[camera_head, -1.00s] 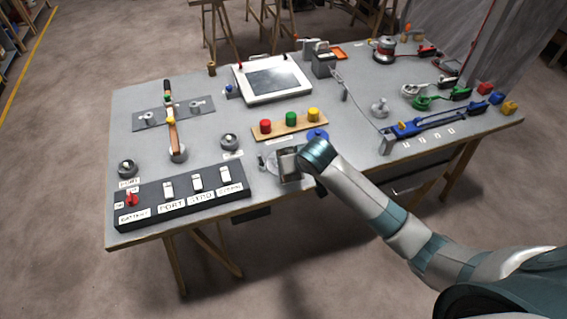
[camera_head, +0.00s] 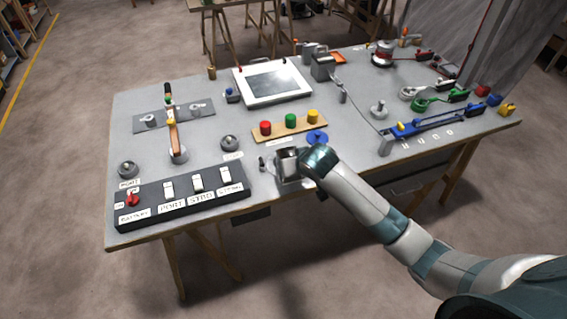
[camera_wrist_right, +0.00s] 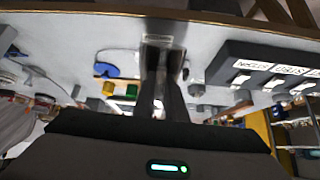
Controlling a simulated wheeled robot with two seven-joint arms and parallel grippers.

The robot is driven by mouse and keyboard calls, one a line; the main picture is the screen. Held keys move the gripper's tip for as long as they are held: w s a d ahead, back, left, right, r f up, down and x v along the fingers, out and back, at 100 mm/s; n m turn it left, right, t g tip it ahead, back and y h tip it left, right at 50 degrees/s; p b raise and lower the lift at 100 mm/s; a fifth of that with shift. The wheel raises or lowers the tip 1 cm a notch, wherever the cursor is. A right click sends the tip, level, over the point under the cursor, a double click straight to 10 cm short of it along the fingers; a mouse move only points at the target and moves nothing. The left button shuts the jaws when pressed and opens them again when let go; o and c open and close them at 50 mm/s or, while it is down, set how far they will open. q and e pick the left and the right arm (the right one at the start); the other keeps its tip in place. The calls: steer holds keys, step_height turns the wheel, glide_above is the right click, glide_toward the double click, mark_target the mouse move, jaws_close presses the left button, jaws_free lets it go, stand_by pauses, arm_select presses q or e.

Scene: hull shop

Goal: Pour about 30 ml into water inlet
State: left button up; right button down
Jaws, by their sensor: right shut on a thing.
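My right gripper (camera_head: 287,163) is over the front middle of the grey bench. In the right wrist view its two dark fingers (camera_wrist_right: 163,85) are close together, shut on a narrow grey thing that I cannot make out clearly. A blue cap (camera_head: 317,137) lies on the bench just behind the gripper; it also shows in the right wrist view (camera_wrist_right: 120,70), with a thin tether curving from it. The water inlet cannot be told apart; my gripper and wrist cover the spot in front of the cap. My left gripper is out of view.
A black switch panel (camera_head: 182,203) lies left of my gripper. A wooden strip with red, green and yellow buttons (camera_head: 290,127) is behind it. A white-framed screen (camera_head: 272,81) is further back. Blue clamp-like gear (camera_head: 425,126) lies to the right.

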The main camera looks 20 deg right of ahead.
steer(key=shift+r, duration=0.1)
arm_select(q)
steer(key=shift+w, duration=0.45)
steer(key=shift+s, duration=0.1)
